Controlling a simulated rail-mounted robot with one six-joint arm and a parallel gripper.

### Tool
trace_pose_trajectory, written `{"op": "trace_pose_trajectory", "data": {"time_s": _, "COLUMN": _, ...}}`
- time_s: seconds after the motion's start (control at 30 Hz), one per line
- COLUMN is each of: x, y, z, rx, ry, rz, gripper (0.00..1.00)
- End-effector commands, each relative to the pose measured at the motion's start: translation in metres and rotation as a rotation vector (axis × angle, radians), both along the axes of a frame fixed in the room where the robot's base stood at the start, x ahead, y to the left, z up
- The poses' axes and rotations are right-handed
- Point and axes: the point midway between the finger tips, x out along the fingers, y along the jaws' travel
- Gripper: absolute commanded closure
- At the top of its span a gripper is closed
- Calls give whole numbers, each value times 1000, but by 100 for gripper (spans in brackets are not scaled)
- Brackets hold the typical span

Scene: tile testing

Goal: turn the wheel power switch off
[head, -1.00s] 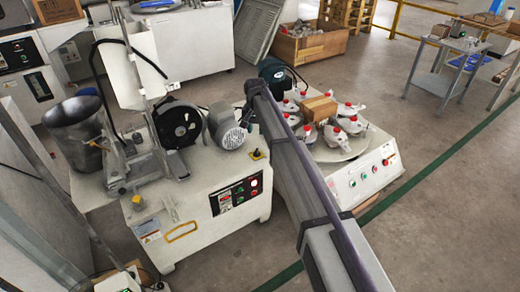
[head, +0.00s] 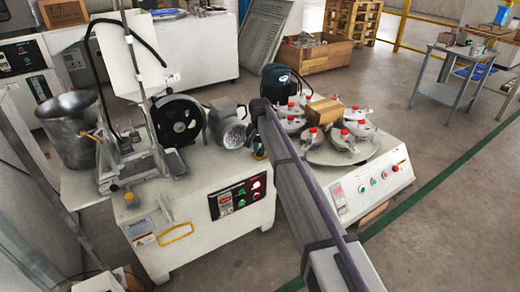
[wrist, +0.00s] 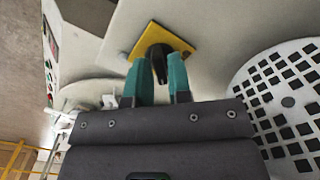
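The wheel power switch (wrist: 160,50) is a black knob on a yellow square plate (wrist: 176,35), at the top middle of the wrist view. My gripper (wrist: 159,68) has two teal fingers pointing at it. The fingers stand apart with a gap between them, and the tips are at the knob's two sides. I cannot tell whether they touch it. In the head view the gripper and switch are small and mostly hidden beside my arm, at the right end of the white machine top (head: 215,168).
A grey motor (head: 228,125) and black wheel (head: 178,121) stand left of the switch. The machine's front has a button panel (head: 237,197). To the right is a round table with several red-topped clamps (head: 345,140) and a cardboard box (head: 324,111). A perforated disc (wrist: 285,100) is at the wrist view's right.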

Motion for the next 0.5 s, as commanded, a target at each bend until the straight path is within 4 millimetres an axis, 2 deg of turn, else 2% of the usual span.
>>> {"op": "trace_pose_trajectory", "data": {"time_s": 0.03, "x": 0, "y": 0, "z": 0, "rx": 0, "ry": 0, "rz": 0, "gripper": 86}}
{"op": "trace_pose_trajectory", "data": {"time_s": 0.2, "x": 0, "y": 0, "z": 0, "rx": 0, "ry": 0, "rz": 0, "gripper": 100}}
{"op": "trace_pose_trajectory", "data": {"time_s": 0.5, "x": 0, "y": 0, "z": 0, "rx": 0, "ry": 0, "rz": 8, "gripper": 100}}
